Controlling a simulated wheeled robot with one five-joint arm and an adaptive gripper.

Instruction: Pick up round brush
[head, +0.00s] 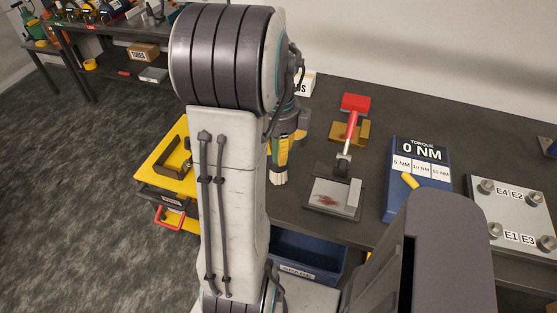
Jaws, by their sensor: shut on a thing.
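My gripper (286,136) is in the middle of the head view, pointing down at the left end of the bench. My own arm hides much of it. It is shut on the round brush (279,174), which hangs below it with pale bristles at the lower end and yellow and dark parts above. The brush's upper part and the fingers' contact with it are partly hidden. I cannot tell exactly how high the bristles are above the surface.
A red-handled fixture (346,140) with a stained plate stands right of the brush. Further right are a blue torque unit (403,152) and a plate with metal knobs (512,214). A blue bin (306,252) sits low in front. A yellow tray (160,185) is at left.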

